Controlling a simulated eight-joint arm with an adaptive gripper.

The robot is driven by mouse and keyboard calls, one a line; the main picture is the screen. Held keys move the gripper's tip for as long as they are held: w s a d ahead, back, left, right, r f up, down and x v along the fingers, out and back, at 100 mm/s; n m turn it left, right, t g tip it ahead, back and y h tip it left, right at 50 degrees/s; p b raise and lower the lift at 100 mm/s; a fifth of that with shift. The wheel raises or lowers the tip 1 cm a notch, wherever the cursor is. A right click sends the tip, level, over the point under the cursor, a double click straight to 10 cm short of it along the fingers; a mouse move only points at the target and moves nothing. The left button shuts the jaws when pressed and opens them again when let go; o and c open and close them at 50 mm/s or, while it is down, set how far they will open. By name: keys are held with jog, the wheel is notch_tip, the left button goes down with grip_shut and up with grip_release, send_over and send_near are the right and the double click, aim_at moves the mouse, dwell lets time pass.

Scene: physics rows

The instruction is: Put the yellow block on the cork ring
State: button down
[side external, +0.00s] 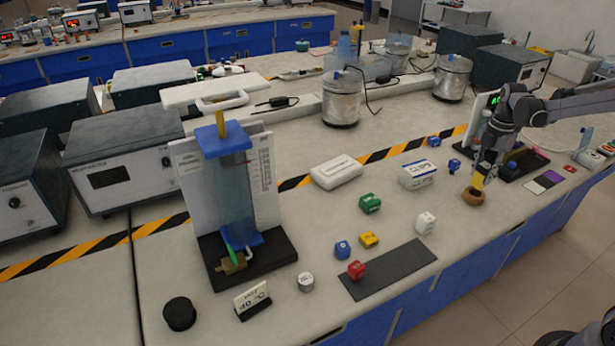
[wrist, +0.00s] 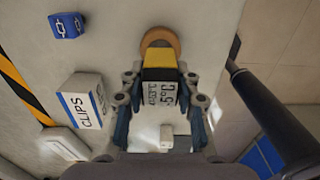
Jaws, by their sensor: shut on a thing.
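A yellow block (side external: 478,180) with a printed white label face is between the fingers of my gripper (side external: 480,168). The wrist view shows the yellow block (wrist: 160,67) with the fingers of my gripper (wrist: 163,105) shut on both sides of it. The cork ring (side external: 473,197) lies on the bench directly below the block. The ring (wrist: 160,40) is partly hidden behind the block in the wrist view. I cannot tell whether block and ring touch. Another small yellow block (side external: 369,240) sits on the bench further left.
A red block (side external: 356,270) is at the dark mat (side external: 400,270). A dark-based apparatus (side external: 522,166) stands close behind my gripper. The bench's front edge is near.

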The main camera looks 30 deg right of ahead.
jog(key=shift+f, duration=1.05)
jog(key=shift+f, duration=0.15)
jog(key=c, duration=1)
grip_release()
